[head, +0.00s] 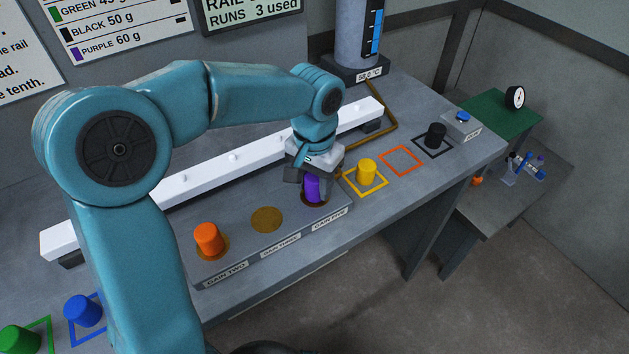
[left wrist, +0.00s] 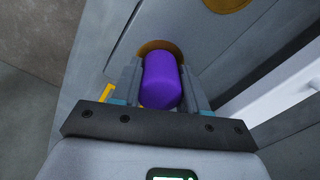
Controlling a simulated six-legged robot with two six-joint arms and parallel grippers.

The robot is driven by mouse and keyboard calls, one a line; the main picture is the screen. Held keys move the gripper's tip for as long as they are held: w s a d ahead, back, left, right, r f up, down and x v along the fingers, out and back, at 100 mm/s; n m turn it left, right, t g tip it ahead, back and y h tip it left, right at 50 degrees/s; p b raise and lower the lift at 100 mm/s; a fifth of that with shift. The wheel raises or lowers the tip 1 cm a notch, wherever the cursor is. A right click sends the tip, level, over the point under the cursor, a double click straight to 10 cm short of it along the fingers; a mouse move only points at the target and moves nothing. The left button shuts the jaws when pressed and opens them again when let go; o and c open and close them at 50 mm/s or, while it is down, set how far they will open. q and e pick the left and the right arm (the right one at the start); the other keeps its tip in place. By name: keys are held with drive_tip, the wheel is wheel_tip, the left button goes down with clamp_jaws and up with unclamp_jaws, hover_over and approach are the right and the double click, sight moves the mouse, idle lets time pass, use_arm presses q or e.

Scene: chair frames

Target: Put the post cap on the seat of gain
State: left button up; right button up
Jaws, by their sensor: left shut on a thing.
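My left gripper (head: 312,178) is shut on a purple cap (head: 313,188) at the round brown seat of GAIN FIVE (head: 304,201). In the left wrist view the purple cap (left wrist: 160,80) is upright between both fingers, with part of the brown seat (left wrist: 158,46) showing past it. I cannot tell whether the cap's base touches the seat. An orange cap (head: 208,239) stands on the GAIN TWO seat. The GAIN THREE seat (head: 267,219) is bare. My right gripper is not in view.
A yellow cap (head: 366,171) stands in a yellow square, and a black cap (head: 435,135) in a black one. The orange square (head: 401,160) is empty. Blue (head: 83,310) and green (head: 18,340) caps are at lower left. A white rail (head: 215,173) runs behind the seats.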

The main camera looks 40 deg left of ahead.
use_arm(q)
drive_tip(key=shift+f, duration=0.2)
drive_tip(key=o, duration=1.1)
drive_tip(key=shift+r, duration=0.1)
drive_tip(key=shift+c, duration=0.2)
drive_tip(key=shift+r, duration=0.2)
wheel_tip(320, 180, up, 11)
drive_tip(key=shift+p, duration=0.75)
drive_tip(key=shift+r, duration=0.5)
